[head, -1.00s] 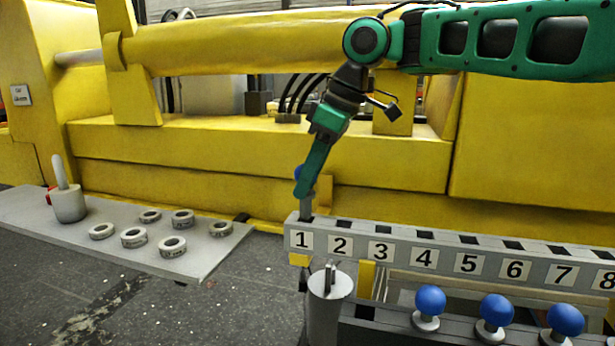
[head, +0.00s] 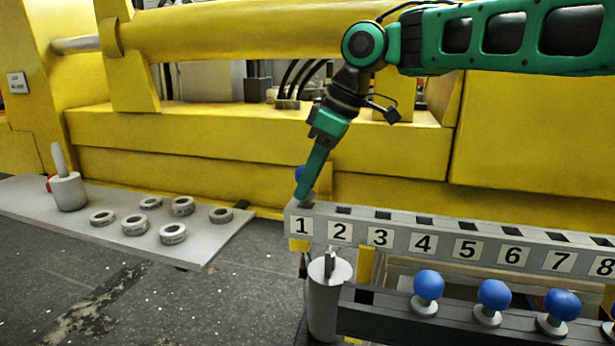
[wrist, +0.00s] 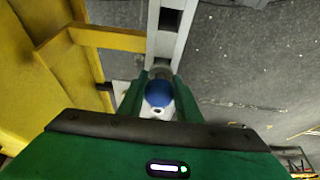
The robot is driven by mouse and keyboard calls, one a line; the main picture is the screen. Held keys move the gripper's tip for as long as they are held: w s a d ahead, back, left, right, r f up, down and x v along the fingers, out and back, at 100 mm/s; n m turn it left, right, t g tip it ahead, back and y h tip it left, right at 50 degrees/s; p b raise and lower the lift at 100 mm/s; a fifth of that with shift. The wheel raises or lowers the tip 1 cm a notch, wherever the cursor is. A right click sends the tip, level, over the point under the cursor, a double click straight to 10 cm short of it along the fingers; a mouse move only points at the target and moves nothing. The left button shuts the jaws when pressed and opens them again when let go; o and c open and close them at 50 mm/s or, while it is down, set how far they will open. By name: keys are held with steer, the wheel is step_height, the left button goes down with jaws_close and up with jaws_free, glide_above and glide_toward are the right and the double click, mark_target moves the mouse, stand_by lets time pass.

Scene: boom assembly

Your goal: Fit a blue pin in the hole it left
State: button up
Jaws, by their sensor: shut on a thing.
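A blue pin, its round blue head (wrist: 158,93) between the fingers in the wrist view, is held by my gripper (head: 304,192). The head also shows partly behind the fingers (head: 299,173) in the head view. My gripper is shut on it just above the number 1 end of the grey numbered rail (head: 301,208). A short grey piece shows under the fingers at the rail top; how deep it sits in the hole is hidden. Other blue pins (head: 429,286) stand upright in a lower dark rack (head: 395,318). An empty square hole (head: 365,297) shows at that rack's left end.
A grey cylinder (head: 329,295) stands below the rail's left end. A grey table (head: 100,245) at left carries several rings (head: 173,234) and a pot with a handle (head: 68,190). A large yellow machine (head: 260,145) fills the back, close behind the rail.

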steer(key=shift+f, duration=0.75)
steer(key=o, duration=1.3)
steer(key=v, duration=1)
steer(key=shift+d+r, duration=0.15)
steer(key=shift+r, duration=0.15)
